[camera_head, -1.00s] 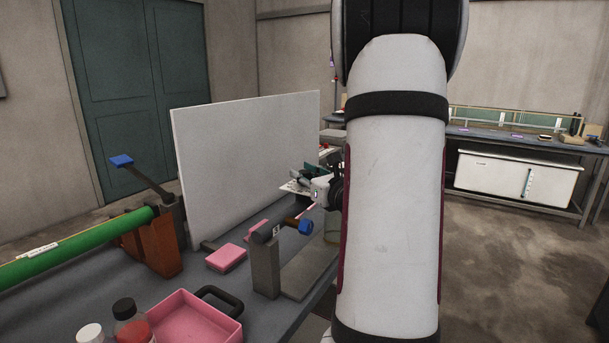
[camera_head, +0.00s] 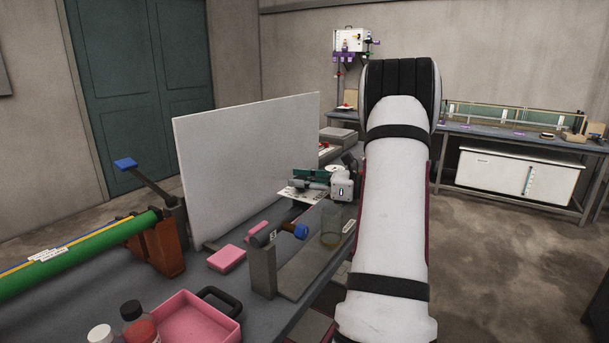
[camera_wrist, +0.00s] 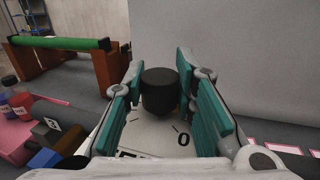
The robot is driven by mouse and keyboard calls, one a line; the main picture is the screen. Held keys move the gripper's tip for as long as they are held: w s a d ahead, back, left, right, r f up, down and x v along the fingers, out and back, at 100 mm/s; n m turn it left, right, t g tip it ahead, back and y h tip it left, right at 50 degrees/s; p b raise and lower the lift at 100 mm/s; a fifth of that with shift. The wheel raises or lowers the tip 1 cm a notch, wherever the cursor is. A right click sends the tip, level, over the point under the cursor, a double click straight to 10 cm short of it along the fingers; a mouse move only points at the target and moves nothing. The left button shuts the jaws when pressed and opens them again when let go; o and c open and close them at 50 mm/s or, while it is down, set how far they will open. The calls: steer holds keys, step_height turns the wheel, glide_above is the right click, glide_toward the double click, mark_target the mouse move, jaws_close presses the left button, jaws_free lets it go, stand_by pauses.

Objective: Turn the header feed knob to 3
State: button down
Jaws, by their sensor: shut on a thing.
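A black round knob (camera_wrist: 159,90) stands on a white dial plate (camera_wrist: 150,137) in the wrist view. A printed 0 and a few tick marks show at the near side of the plate. I see no pointer on the knob. My gripper (camera_wrist: 160,100) has one teal finger on each side of the knob and is shut on it. In the head view my gripper (camera_head: 310,174) sits low over the white plate (camera_head: 299,193), beside the upright white panel. The knob is hidden there, and most of the dial's scale is hidden by the fingers in the wrist view.
A large white panel (camera_head: 245,165) stands close behind the gripper. A grey post with a blue-tipped handle (camera_head: 264,268), a glass beaker (camera_head: 331,228), pink blocks, a pink tray (camera_head: 197,312) and bottles share the bench. A green tube (camera_head: 75,259) lies at left.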

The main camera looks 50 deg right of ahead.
mark_target(301, 177)
steer(key=n+g+y+p, duration=0.1)
steer(key=n+g+y, duration=0.1)
steer(key=y, duration=0.1)
steer(key=n+g+y+p, duration=0.1)
steer(key=n+g+y, duration=0.1)
steer(key=y, duration=0.1)
steer(key=shift+n, duration=0.4)
steer(key=shift+n+g+y+p, duration=1.15)
steer(key=shift+n+g+y, duration=0.9)
steer(key=shift+g, duration=0.55)
steer(key=shift+n+g, duration=0.35)
steer(key=shift+g, duration=0.15)
steer(key=c, duration=1.3)
jaws_free()
step_height(301, 177, up, 10)
